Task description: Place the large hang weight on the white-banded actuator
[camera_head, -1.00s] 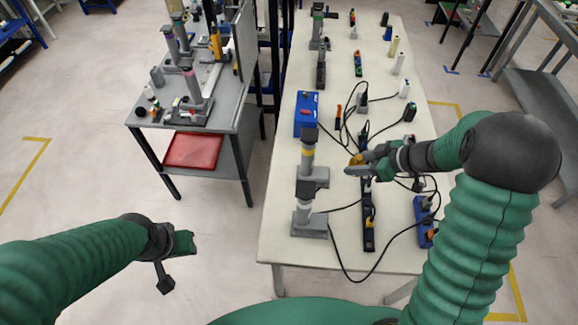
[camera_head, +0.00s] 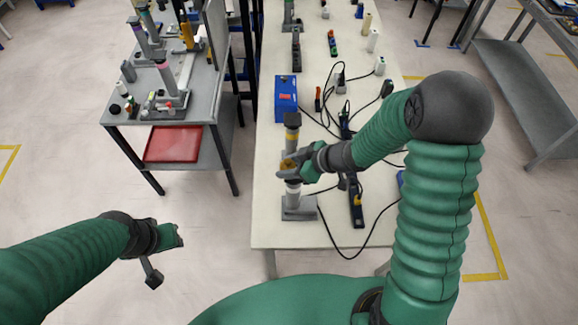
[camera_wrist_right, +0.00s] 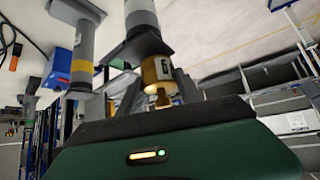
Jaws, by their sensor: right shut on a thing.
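The white-banded actuator (camera_head: 293,188) stands near the front left of the long table in the head view, a grey column on a square base. My right gripper (camera_head: 288,168) is shut on the brass hang weight (camera_head: 285,163), beside the actuator's upper part. In the right wrist view the brass weight (camera_wrist_right: 157,73) sits close to the dark plate of the white-banded actuator (camera_wrist_right: 140,14); I cannot tell whether they touch. The gripper hides part of the actuator in the head view. My left gripper (camera_head: 167,257) is open and empty, off the table over the floor.
A yellow-banded actuator (camera_head: 291,134) stands just behind; it also shows in the right wrist view (camera_wrist_right: 82,66). A blue box (camera_head: 285,93), power strip (camera_head: 356,205) and black cables lie nearby. A grey side table (camera_head: 200,112) with a red tray (camera_head: 172,144) stands left.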

